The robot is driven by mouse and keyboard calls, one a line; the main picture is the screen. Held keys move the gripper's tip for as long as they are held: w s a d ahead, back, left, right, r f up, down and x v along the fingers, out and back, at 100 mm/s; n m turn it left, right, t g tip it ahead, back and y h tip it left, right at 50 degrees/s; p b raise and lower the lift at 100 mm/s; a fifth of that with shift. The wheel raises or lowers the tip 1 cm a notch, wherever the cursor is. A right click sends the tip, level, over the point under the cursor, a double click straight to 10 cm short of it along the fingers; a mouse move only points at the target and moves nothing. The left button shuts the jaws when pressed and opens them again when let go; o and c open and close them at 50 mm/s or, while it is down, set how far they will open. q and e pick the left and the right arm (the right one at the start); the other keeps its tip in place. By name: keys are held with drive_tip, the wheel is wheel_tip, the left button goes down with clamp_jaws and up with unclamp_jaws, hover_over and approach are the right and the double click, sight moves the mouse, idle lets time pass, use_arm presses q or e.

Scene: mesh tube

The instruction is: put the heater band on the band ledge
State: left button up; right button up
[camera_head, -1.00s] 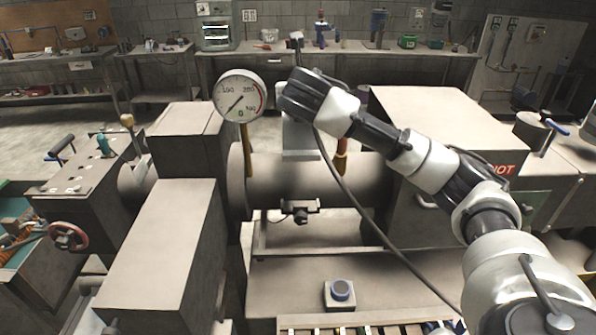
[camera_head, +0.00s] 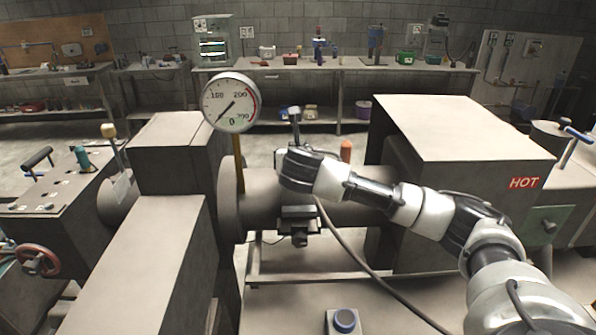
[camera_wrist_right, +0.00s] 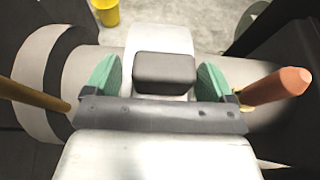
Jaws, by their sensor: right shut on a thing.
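The heater band shows in the right wrist view as a pale metal strip (camera_wrist_right: 160,38) with a dark grey block on it. My right gripper (camera_wrist_right: 158,78) has its green pads on either side of it and is shut on the band. In the head view this gripper (camera_head: 290,170) is low over the middle of the barrel (camera_head: 262,188) and hides most of the band. I cannot tell whether the band touches the barrel. My left gripper is not in view.
A pressure gauge (camera_head: 231,103) on a yellow stem stands left of my right gripper. An orange-topped handle (camera_head: 346,150) stands close on its right. A large housing marked HOT (camera_head: 460,130) is further right. A blue button (camera_head: 344,320) is below.

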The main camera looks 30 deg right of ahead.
drive_tip(key=shift+w+f+p, duration=0.15)
drive_tip(key=shift+f+p, duration=0.25)
drive_tip(key=shift+f, duration=1.5)
drive_tip(key=o, duration=1.3)
drive_tip(key=shift+f, duration=0.15)
drive_tip(key=b+v, duration=0.2)
drive_tip(key=v, duration=1)
